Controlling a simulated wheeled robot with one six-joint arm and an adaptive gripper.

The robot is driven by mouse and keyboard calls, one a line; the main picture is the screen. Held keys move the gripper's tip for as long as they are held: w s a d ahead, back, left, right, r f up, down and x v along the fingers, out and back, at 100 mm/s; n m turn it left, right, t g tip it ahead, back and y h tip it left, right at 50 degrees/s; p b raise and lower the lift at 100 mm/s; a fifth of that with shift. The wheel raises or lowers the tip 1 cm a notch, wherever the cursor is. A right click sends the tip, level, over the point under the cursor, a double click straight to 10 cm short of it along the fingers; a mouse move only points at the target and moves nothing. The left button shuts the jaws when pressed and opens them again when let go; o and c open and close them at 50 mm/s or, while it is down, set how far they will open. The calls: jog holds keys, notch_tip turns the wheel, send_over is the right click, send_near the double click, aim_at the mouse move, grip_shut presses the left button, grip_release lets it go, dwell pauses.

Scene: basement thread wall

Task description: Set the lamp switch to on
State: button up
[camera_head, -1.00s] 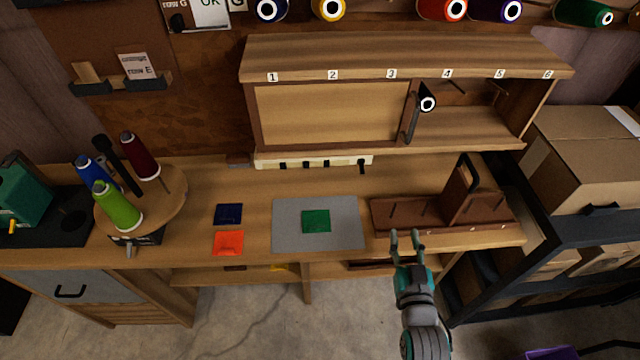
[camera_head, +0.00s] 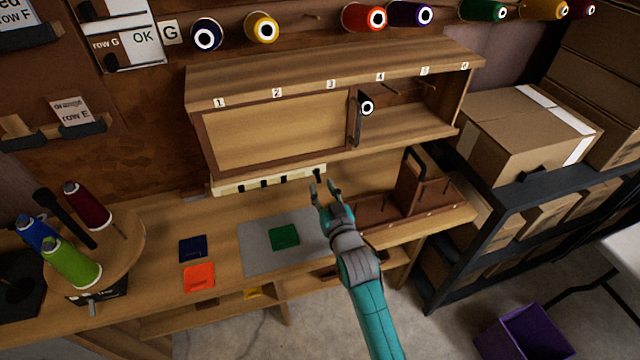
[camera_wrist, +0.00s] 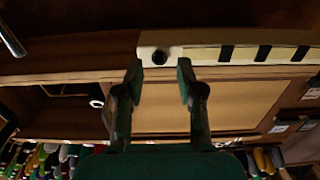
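A pale strip (camera_head: 268,180) runs along the wall under the shelf cabinet, with several black slots. A small black knob or lever (camera_head: 317,174) at its right end looks like the lamp switch; whether it is on or off I cannot tell. My gripper (camera_head: 326,188) is open and empty, its fingers pointing at the strip's right end. In the wrist view, the strip (camera_wrist: 215,58) lies beyond the fingertips. The dark round knob (camera_wrist: 160,57) shows between the two fingers of my gripper (camera_wrist: 160,70), apparently without contact. No lamp is clearly identifiable.
A brown wooden rack (camera_head: 385,208) with an upright handled block stands right of my gripper. A grey mat (camera_head: 255,254) with a green square lies below it on the bench. The shelf cabinet (camera_head: 270,140) overhangs the strip. A thread carousel (camera_head: 125,230) stands at the left.

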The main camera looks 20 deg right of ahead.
aim_at(317, 173)
jog(key=shift+w, duration=1.15)
grip_shut()
jog(key=shift+r, duration=0.15)
notch_tip(317, 173, up, 2)
jog(key=g, duration=0.5)
jog(key=shift+w, duration=0.1)
jog(key=shift+w+d+r+g, duration=0.1)
jog(key=shift+r+g, duration=0.1)
jog(key=shift+g, duration=0.65)
jog(key=shift+w+a+r+g, duration=0.1)
jog(key=shift+r+g, duration=0.15)
jog(key=shift+g, duration=0.55)
jog(key=shift+w+d+r+g, duration=0.1)
jog(key=shift+r+g, duration=0.1)
jog(key=shift+g, duration=0.65)
